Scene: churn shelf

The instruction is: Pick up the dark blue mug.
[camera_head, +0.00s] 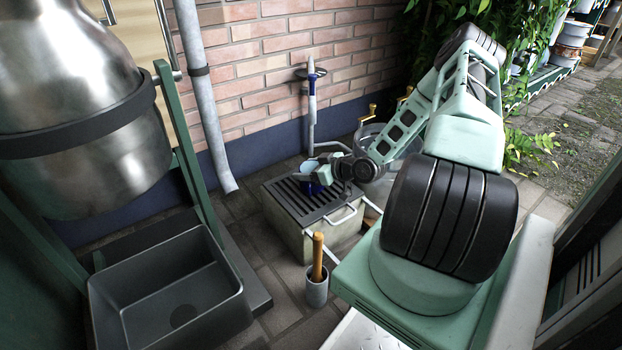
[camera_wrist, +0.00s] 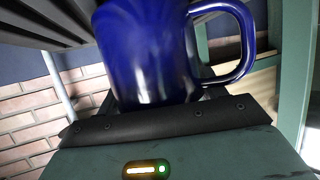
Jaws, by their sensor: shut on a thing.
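The dark blue mug (camera_head: 312,188) shows in the head view as a small blue patch at the slatted grate on top of a stone basin (camera_head: 293,232). My gripper (camera_head: 323,172) reaches in from the right and hides part of it. In the wrist view the glossy mug (camera_wrist: 150,52) fills the upper middle, with its looped handle at the right. My gripper's dark jaw edge (camera_wrist: 160,120) lies right against the mug, and the jaws are shut on it. I cannot tell whether the mug's base touches the grate.
A blue-and-white post tap (camera_head: 312,95) stands behind the basin against the brick wall. A small pot with a wooden handle (camera_head: 317,285) stands in front. A dark sink (camera_head: 170,300) and a large metal churn (camera_head: 75,115) are at left. A grey downpipe (camera_head: 203,100) runs down the wall.

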